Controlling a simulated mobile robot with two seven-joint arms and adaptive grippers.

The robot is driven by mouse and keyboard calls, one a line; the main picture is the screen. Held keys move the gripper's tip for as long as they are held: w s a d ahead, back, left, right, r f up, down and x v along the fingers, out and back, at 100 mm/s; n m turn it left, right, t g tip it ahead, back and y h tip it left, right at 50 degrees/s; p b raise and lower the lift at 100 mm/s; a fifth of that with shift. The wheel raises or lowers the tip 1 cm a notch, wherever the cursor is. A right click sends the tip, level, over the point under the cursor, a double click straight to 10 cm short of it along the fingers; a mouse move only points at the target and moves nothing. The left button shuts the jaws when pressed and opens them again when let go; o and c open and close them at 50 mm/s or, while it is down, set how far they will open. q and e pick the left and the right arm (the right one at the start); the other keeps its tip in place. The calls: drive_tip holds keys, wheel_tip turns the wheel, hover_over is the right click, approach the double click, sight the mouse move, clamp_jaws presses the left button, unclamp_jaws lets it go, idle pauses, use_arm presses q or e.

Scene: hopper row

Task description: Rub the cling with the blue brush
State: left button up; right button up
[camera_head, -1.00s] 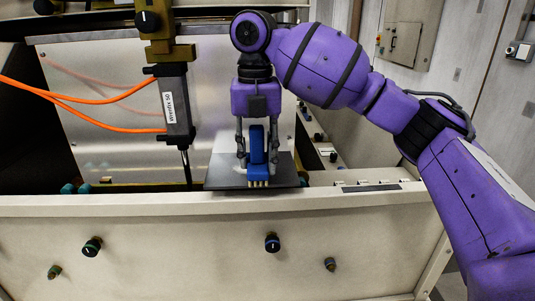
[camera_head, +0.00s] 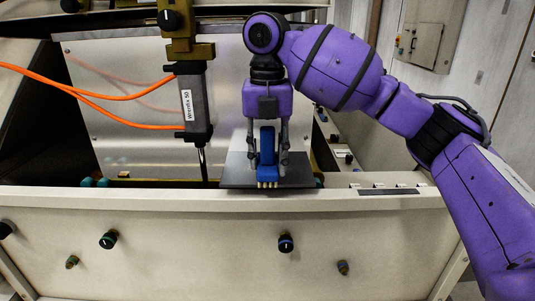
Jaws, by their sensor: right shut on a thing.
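My right gripper (camera_head: 268,150) points down at the middle of the view and is shut on the blue brush (camera_head: 267,146). The brush is upright, with pale bristles at its lower end. The bristles are low over the front part of a dark grey plate (camera_head: 236,182) at the hopper's front rim; I cannot tell whether they touch it. I cannot make out the cling for certain. My left gripper is out of view.
A dark actuator labelled Wenfix 50 (camera_head: 194,100) hangs left of my gripper, with orange cables (camera_head: 120,119) running left. The cream hopper front (camera_head: 190,245) carries several knobs. A metal panel (camera_head: 115,90) stands behind.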

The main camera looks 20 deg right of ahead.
drive_tip(key=shift+f, duration=0.3)
drive_tip(key=shift+w+a+f, duration=0.1)
drive_tip(key=shift+w+a, duration=0.15)
drive_tip(key=shift+a, duration=0.7)
drive_tip(key=shift+w+a+f, duration=0.1)
drive_tip(key=shift+w+a, duration=0.1)
drive_tip(key=shift+a, duration=0.7)
drive_tip(key=shift+w+a+f, duration=0.1)
drive_tip(key=shift+a, duration=0.2)
drive_tip(key=shift+a, duration=0.15)
drive_tip(key=shift+r, duration=0.3)
drive_tip(key=shift+d, duration=0.25)
drive_tip(key=shift+s+d, duration=0.3)
drive_tip(key=shift+d, duration=0.75)
drive_tip(key=shift+s+d, duration=0.25)
drive_tip(key=shift+d, duration=0.75)
